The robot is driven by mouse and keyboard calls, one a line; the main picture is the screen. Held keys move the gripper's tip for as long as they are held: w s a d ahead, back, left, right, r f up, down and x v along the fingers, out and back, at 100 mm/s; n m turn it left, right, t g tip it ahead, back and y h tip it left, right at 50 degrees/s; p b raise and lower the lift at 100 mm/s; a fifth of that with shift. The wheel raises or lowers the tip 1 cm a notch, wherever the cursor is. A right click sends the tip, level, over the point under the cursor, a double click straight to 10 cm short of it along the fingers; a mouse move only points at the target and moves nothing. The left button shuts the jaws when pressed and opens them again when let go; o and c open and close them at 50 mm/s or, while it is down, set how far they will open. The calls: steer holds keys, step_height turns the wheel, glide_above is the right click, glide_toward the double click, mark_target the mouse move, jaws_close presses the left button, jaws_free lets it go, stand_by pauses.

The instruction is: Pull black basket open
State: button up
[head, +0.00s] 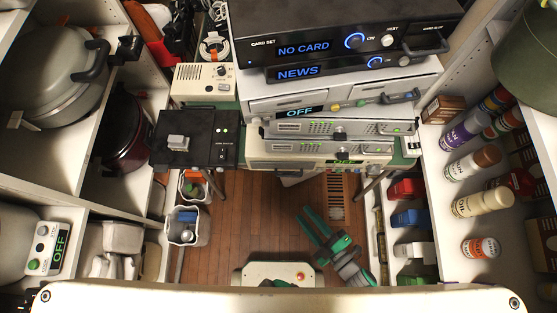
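My gripper (303,214), with two green fingers, is low over the wooden floor in front of the equipment stack. Its fingers are apart with nothing between them. I cannot clearly make out a black basket. Among the dark things, a black unit (285,45) reading NO CARD tops the stack, with a dark handle (427,46) on its right front. A black box (170,156) with a grey lever sits left of the stack. My gripper is well apart from both, nearer the bottom of the view.
White shelves stand on both sides, with a grey pot (50,70) and dark red pot (120,125) at left and several spray cans (483,203) at right. Small bins (187,223) stand at floor level left. Table legs flank the stack. The floor (245,215) between is clear.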

steer(key=w+f+n+g+y, duration=0.3)
steer(key=w+n, duration=0.3)
steer(key=w, duration=0.1)
steer(key=w+f+n+g+y, duration=0.3)
steer(key=w+n, duration=0.3)
steer(key=w, duration=0.2)
steer(key=x, duration=1)
steer(key=shift+s+a+f, duration=0.1)
steer(key=shift+s+a, duration=0.1)
steer(key=shift+a, duration=0.1)
steer(key=shift+c, duration=0.3)
jaws_close()
